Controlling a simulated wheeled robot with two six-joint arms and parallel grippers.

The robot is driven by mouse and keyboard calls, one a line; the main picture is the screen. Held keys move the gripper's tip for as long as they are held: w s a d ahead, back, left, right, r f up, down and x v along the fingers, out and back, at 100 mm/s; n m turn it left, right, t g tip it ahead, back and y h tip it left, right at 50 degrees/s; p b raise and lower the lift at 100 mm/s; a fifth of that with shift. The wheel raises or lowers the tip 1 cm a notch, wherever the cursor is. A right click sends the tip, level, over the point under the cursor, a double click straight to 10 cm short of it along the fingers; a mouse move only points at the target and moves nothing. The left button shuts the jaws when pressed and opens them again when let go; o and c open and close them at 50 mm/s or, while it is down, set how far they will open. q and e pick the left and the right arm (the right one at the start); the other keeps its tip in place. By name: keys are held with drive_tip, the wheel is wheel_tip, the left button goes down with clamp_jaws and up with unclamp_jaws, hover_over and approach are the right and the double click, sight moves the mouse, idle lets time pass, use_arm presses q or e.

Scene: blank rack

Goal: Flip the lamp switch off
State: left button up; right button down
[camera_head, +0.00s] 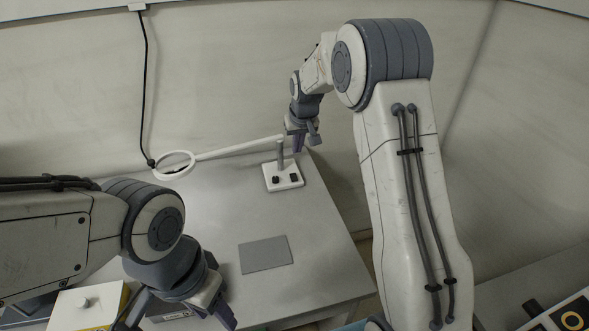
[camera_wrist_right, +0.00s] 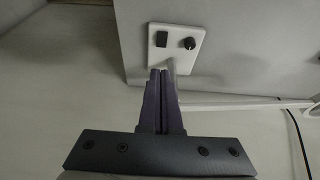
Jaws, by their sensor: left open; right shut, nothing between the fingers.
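The lamp (camera_head: 240,147) stands near the back right of the grey table, with a white base, a grey post, a long white arm and a ring-shaped head at the left. Its base (camera_head: 284,180) carries a black rocker switch (camera_head: 294,177) and a black round knob (camera_head: 276,180). In the right wrist view the switch (camera_wrist_right: 162,39) lies just beyond my fingertips, with the knob (camera_wrist_right: 187,43) to its right. My right gripper (camera_wrist_right: 160,72) is shut and empty, close to the base; whether it touches is unclear. My left gripper (camera_head: 180,322) is open at the front left, far from the lamp.
A flat grey plate (camera_head: 265,254) lies on the table (camera_head: 215,215) in front of the lamp. A yellow box with a white top (camera_head: 85,306) is at the front left. A black cord (camera_head: 146,90) hangs down the wall to the lamp head.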

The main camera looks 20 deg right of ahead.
sight(294, 174)
use_arm(q)
drive_tip(key=shift+r+p, duration=0.85)
drive_tip(key=shift+r, duration=0.1)
use_arm(e)
drive_tip(key=x, duration=1.2)
drive_tip(key=shift+s+f, duration=0.1)
drive_tip(key=shift+s, duration=0.25)
